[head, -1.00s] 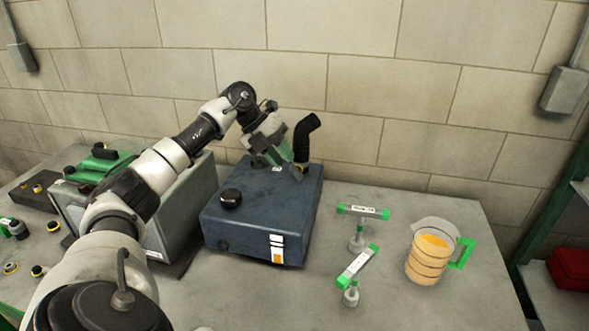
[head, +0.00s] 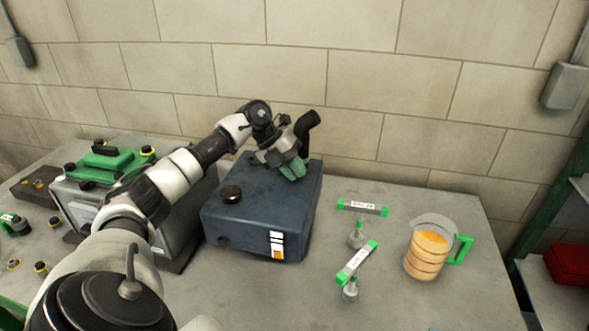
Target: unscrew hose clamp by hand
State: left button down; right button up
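The black hose (head: 308,124) stands up from the back right of the dark blue box (head: 250,220), bent at its top. My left gripper (head: 294,172) is over the box's top, just in front of the hose, with its greenish fingers pointing down and toward the front. The gripper hides the lower part of the hose. I cannot make out the hose clamp. Whether the fingers are open or shut is too small to tell. My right gripper is not in view.
A black cap (head: 231,194) sits on the box's left side. A grey machine with a green top (head: 105,157) stands left. Two green-ended T-handle tools (head: 362,208) (head: 356,262) and a jug of orange liquid (head: 426,253) stand right. The front middle table is clear.

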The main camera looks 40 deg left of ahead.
pick_arm(q)
jog(key=shift+f+h+b, duration=0.2)
jog(key=shift+h+b, duration=0.2)
jog(key=shift+b, duration=0.15)
jog(key=shift+a+f+t+h+b, duration=0.15)
jog(key=shift+t+h+b, duration=0.55)
jog(key=shift+b, duration=0.5)
jog(key=t+h+b, duration=0.1)
jog(key=h+b, duration=0.1)
jog(key=shift+b, duration=0.35)
jog(key=shift+r+h+b, duration=0.2)
jog(key=shift+h+b, duration=0.3)
jog(key=shift+h, duration=0.1)
jog(key=c, duration=1.4)
grip_release()
jog(key=shift+s, duration=0.1)
